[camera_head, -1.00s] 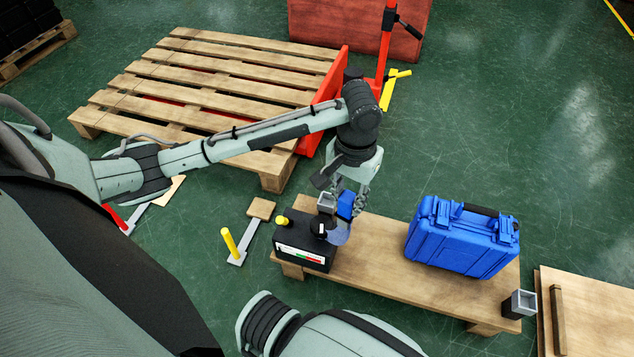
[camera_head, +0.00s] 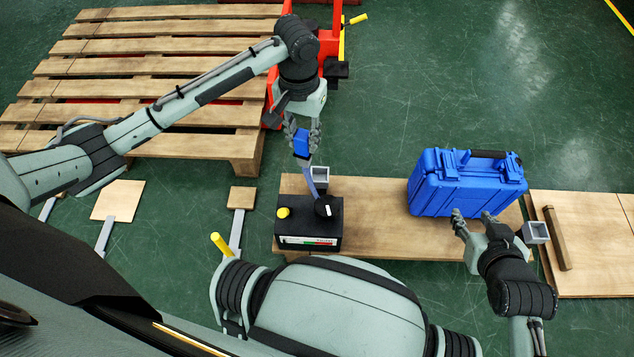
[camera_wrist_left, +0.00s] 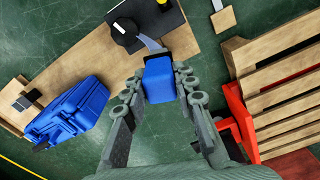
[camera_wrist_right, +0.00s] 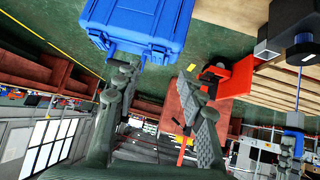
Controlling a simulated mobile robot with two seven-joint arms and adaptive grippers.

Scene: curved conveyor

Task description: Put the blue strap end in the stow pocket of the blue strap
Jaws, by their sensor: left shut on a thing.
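The blue strap end (camera_head: 301,143) is a blue block held between the fingers of my left gripper (camera_head: 306,150), raised above the near-left end of the bench. It fills the gap between the fingers in the left wrist view (camera_wrist_left: 158,80). A translucent blue strap (camera_head: 319,182) runs from it to a round black reel (camera_head: 326,207) on a black box. One grey square pocket (camera_head: 321,173) shows beside the reel, partly behind the strap. Another grey square pocket (camera_head: 536,232) is at the bench's right end. My right gripper (camera_head: 474,217) is open and empty in front of the blue case.
The blue case (camera_head: 462,183) stands on the wooden bench (camera_head: 385,222); my right fingertips overlap its lower front in the head view. The black box (camera_head: 308,230) has a yellow knob. A wooden pallet (camera_head: 150,48) and red pallet truck (camera_head: 325,40) lie behind my left arm.

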